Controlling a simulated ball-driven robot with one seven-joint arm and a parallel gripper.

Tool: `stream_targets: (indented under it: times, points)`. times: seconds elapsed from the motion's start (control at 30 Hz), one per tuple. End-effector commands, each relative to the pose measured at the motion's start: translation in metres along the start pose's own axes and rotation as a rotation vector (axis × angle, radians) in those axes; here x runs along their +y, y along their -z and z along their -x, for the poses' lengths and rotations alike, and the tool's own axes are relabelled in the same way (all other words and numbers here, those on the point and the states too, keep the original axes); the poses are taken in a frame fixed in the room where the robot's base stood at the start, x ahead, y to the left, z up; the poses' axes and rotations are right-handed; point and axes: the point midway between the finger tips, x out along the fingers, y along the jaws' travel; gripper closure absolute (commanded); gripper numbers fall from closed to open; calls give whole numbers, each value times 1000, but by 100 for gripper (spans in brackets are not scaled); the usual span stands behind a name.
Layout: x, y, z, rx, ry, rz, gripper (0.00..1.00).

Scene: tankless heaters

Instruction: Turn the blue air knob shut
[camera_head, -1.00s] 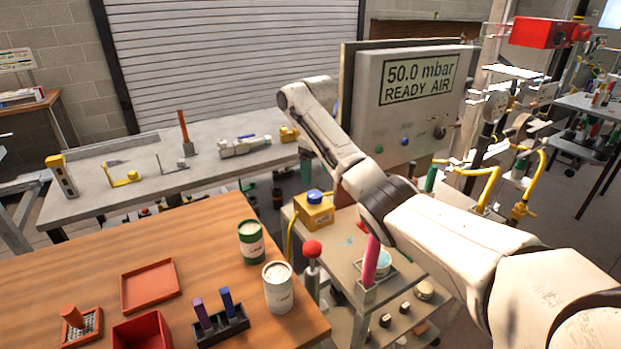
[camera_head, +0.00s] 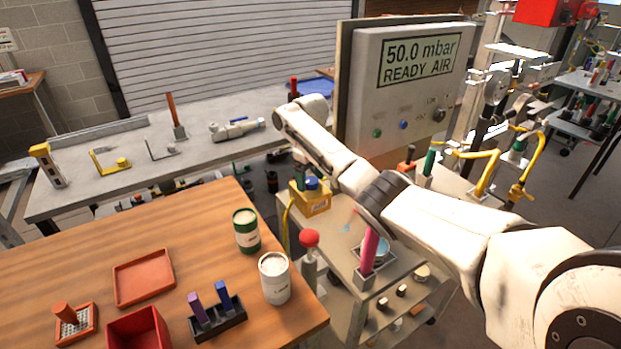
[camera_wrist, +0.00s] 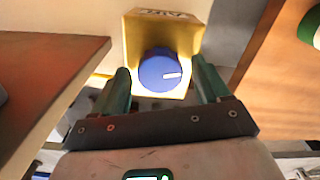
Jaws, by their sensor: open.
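The blue air knob (camera_head: 312,183) sits on top of a yellow box (camera_head: 311,204) on the cart beside the wooden table. In the wrist view the round knob (camera_wrist: 158,71) shows a white pointer line toward the right, on the yellow box (camera_wrist: 150,30) marked AIR. My gripper (camera_wrist: 161,73) is open, with one green finger on each side of the knob. Gaps show between fingers and knob; contact is not visible. In the head view my gripper (camera_head: 303,172) is over the box, partly hidden by my arm.
A panel (camera_head: 405,95) behind the arm reads "50.0 mbar READY AIR". A red-topped post (camera_head: 309,240), a pink handle (camera_head: 369,250) and white and green cans (camera_head: 274,278) stand nearby. The wooden table (camera_head: 110,235) edge lies close to the yellow box.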

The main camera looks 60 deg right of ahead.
Motion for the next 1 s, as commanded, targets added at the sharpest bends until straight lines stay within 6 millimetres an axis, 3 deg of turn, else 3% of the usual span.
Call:
stream_targets:
  times: [0.37, 1.0]
  points:
    - [0, 0, -7, 0, 0, 0, 25]
    - [0, 0, -7, 0, 0, 0, 81]
